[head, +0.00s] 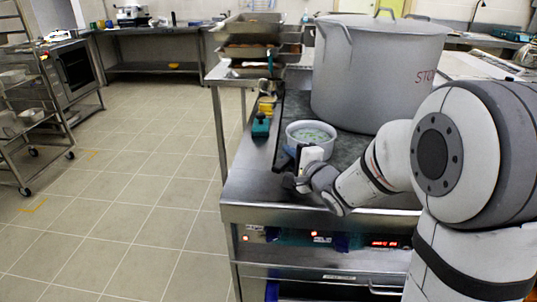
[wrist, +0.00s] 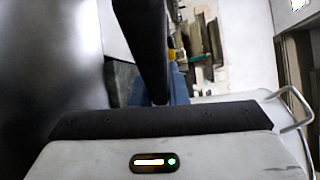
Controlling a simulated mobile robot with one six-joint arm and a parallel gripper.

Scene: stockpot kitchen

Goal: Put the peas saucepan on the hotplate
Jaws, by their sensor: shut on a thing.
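The saucepan (head: 311,133) is a small pale pan with pale green contents, standing upright at the left front of the dark hob surface (head: 350,147) in the head view. My gripper (head: 299,180) is at its near side, shut on what looks like its handle; the grip itself is mostly hidden by my wrist. I cannot tell whether the pan's base touches the surface. In the wrist view a dark finger of my gripper (wrist: 146,50) shows, and the pan cannot be made out.
A large grey stockpot (head: 375,75) marked "STO" stands close behind and right of the saucepan. A dark green block (head: 261,125) and yellow items lie on the steel edge to the left. Stacked trays (head: 253,45) stand behind.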

